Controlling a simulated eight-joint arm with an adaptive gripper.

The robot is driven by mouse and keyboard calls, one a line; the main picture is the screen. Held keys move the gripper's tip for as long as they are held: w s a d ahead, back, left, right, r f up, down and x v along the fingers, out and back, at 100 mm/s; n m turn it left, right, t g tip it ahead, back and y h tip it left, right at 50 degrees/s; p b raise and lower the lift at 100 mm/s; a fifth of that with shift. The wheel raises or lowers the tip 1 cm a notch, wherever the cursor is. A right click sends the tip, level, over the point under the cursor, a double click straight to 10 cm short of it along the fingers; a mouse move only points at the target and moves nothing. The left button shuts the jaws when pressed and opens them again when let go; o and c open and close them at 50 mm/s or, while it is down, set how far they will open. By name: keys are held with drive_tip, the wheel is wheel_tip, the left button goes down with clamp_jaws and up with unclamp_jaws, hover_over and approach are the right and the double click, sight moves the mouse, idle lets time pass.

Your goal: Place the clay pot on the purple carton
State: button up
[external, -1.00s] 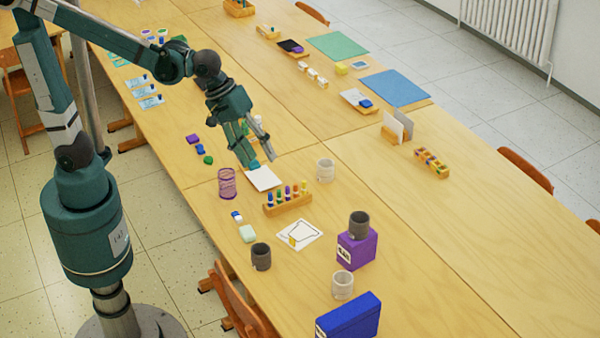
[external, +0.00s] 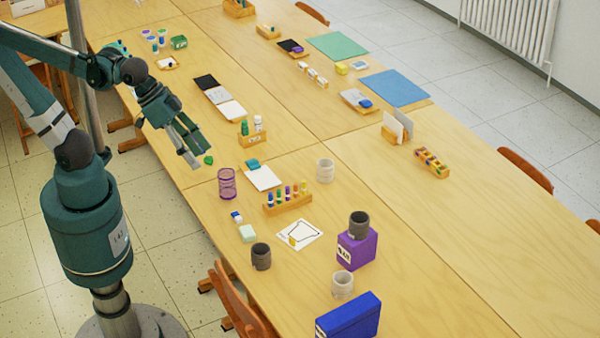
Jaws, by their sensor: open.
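A purple carton (external: 357,250) with a white label stands toward the near right of the table. A dark grey-brown pot (external: 359,225) sits upright on top of it. A similar dark pot (external: 261,256) stands on the table to the left of the carton. Which of these the task means by the clay pot I cannot tell. My gripper (external: 196,156) is open and empty, above the left part of the table, well away from the carton and both pots.
Two pale cups stand on the table, one (external: 325,170) behind the carton and one (external: 342,286) in front. A purple mesh cup (external: 227,184), a marker rack (external: 288,199) and a blue box (external: 349,317) stand around.

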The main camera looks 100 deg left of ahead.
drive_tip(key=shift+s+d+f+m, duration=0.1)
drive_tip(key=shift+s+f+m, duration=0.15)
drive_tip(key=shift+s+m, duration=0.3)
drive_tip(key=shift+s+d+f+m, duration=0.1)
drive_tip(key=shift+s+f+m, duration=0.1)
drive_tip(key=shift+s+m, duration=0.35)
drive_tip(key=shift+s+d+f+m, duration=0.1)
drive_tip(key=shift+s+f+m, duration=0.2)
drive_tip(key=shift+s, duration=0.45)
